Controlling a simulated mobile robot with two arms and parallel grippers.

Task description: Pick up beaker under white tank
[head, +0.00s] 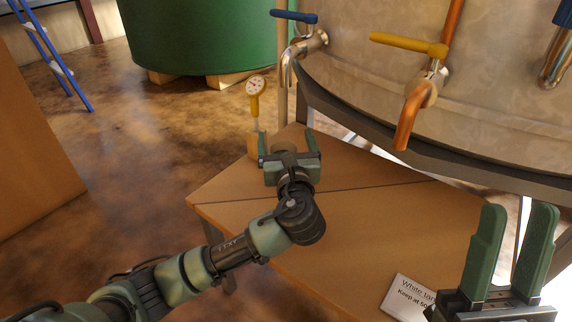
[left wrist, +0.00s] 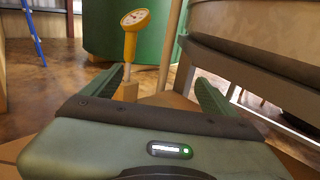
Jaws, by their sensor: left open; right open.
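The white tank (head: 350,65) fills the upper right of the head view, with its lower edge above a wooden table (head: 390,225). It also shows at the upper right of the left wrist view (left wrist: 265,25). I cannot make out a beaker in either view. My left gripper (head: 287,143) is open over the far left part of the table, pointing away. Its two green fingers show in the left wrist view (left wrist: 158,85), with nothing gripped between them. My right gripper (head: 518,212) is open and empty at the lower right, fingers pointing up.
A yellow dial gauge (head: 255,88) stands in a small wooden block just beyond my left gripper. Blue-handled (head: 293,16) and yellow-handled (head: 408,44) taps jut from the tank. A "White Tank" sign (head: 408,298) lies near my right gripper. A green tank (head: 200,35) stands behind.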

